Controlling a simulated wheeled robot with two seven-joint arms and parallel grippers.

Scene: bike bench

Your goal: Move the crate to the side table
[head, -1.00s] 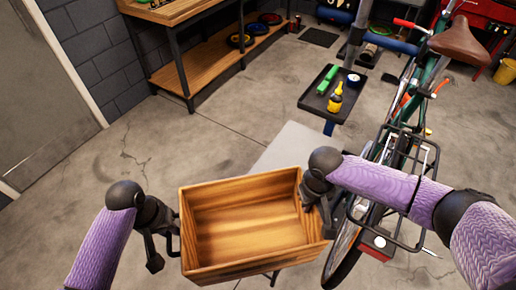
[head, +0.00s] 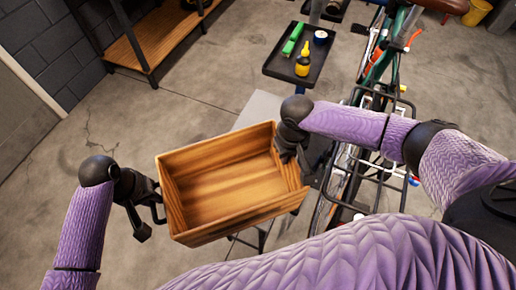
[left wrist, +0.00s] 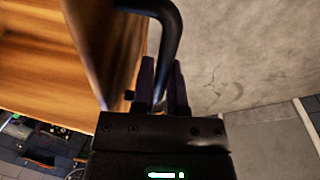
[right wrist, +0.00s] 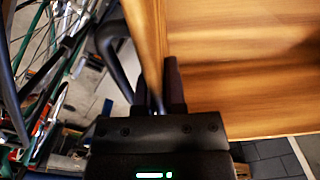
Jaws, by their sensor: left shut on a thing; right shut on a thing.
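The crate (head: 236,190) is an open, empty wooden box in the middle of the head view, slightly tilted in the picture. My left gripper (head: 152,212) is shut on the black handle at its left end; the handle (left wrist: 172,30) shows between the fingers in the left wrist view. My right gripper (head: 303,160) is shut at the right end, where a black handle (right wrist: 112,45) shows in the right wrist view. A grey-topped table (head: 259,108), perhaps the side table, shows behind the crate, which hides most of it. I cannot tell whether they touch.
A bicycle with a rear rack (head: 380,160) stands close to the right of the crate. A black tool tray (head: 280,71) with a yellow bottle (head: 303,60) is beyond the grey table. A wooden shelf unit (head: 150,45) stands at the back left. Floor on the left is clear.

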